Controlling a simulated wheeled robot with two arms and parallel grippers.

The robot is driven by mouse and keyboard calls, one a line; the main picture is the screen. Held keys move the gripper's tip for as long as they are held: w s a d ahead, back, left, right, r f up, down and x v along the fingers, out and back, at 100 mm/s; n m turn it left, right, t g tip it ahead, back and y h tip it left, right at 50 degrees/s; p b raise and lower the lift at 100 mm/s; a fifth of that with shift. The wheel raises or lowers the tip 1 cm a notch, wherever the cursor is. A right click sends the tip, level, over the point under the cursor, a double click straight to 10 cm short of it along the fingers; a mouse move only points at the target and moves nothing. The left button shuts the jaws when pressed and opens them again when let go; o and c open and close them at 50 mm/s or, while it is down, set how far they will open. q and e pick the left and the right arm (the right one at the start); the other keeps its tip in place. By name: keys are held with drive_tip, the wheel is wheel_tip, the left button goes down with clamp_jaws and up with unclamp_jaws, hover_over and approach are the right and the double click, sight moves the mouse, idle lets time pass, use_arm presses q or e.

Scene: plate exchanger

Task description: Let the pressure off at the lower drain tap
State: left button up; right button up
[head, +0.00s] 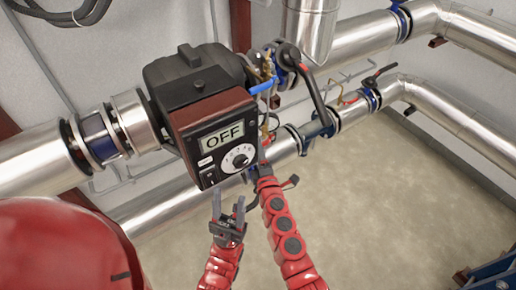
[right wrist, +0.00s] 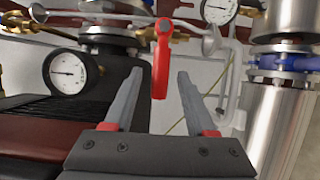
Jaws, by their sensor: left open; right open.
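In the right wrist view a red tap lever (right wrist: 161,62) hangs down from its pivot. My right gripper (right wrist: 159,78) is open, and the lever shows between its two fingers, with a gap on each side. I cannot tell how deep the lever lies between them, nor whether it is the lower drain tap's. My left gripper (head: 229,208) is open and empty below the box, fingers pointing up.
The box display reads OFF. A pressure gauge (right wrist: 67,72) is left of the lever and another gauge (right wrist: 218,9) is at the upper right. Silver pipes (head: 350,42) with blue flanges and a black lever (head: 315,88) stand close by.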

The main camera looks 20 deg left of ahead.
drive_tip(key=shift+x, duration=0.9)
clamp_jaws()
idle(0.9)
